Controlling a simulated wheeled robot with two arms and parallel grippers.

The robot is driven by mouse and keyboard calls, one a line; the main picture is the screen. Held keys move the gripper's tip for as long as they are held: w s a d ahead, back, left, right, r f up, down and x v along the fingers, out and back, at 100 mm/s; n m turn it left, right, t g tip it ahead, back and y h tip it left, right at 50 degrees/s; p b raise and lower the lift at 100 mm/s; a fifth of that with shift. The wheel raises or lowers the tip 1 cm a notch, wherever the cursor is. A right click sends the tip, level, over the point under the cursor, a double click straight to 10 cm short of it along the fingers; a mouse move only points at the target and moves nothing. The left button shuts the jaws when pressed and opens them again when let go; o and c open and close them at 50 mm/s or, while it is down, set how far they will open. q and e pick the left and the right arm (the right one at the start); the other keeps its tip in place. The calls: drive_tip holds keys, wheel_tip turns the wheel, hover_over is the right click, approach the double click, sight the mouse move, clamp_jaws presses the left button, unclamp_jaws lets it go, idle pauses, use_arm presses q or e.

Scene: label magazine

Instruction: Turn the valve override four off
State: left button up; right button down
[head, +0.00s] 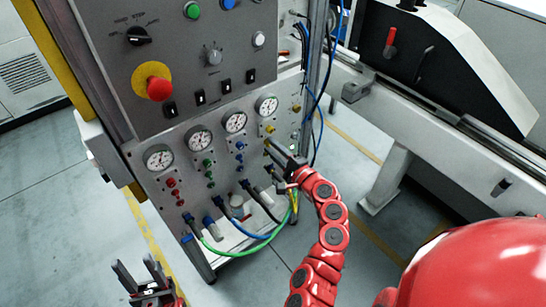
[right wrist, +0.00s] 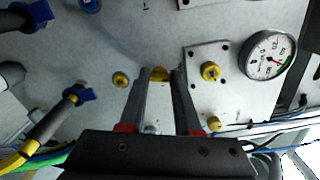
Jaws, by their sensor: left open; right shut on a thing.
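The valve panel (head: 220,125) carries four columns, coloured red, green, blue and yellow from left to right, each below a gauge. My right gripper (head: 269,147) is at the yellow column, the rightmost one. In the right wrist view its fingers are shut on a small yellow valve handle (right wrist: 160,74), which they partly hide. I cannot tell the handle's exact angle. A yellow knob (right wrist: 210,72) on a square plate sits between that handle and the gauge (right wrist: 268,55). My left gripper (head: 136,270) is open and empty, low in front of the panel.
Hoses run from the panel's lower edge, including a green hose (head: 240,250). A red emergency button (head: 158,88) is above the gauges. Open floor (head: 60,220) lies to the left.

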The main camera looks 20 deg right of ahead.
drive_tip(key=shift+f+n+b, duration=0.2)
drive_tip(key=shift+n+b, duration=1.6)
drive_tip(key=shift+b, duration=0.1)
drive_tip(key=c, duration=0.6)
unclamp_jaws()
drive_tip(key=shift+r, duration=0.1)
drive_tip(key=shift+s, duration=0.1)
drive_tip(key=b+v, duration=0.1)
drive_tip(key=v, duration=1.6)
drive_tip(key=shift+s, duration=0.15)
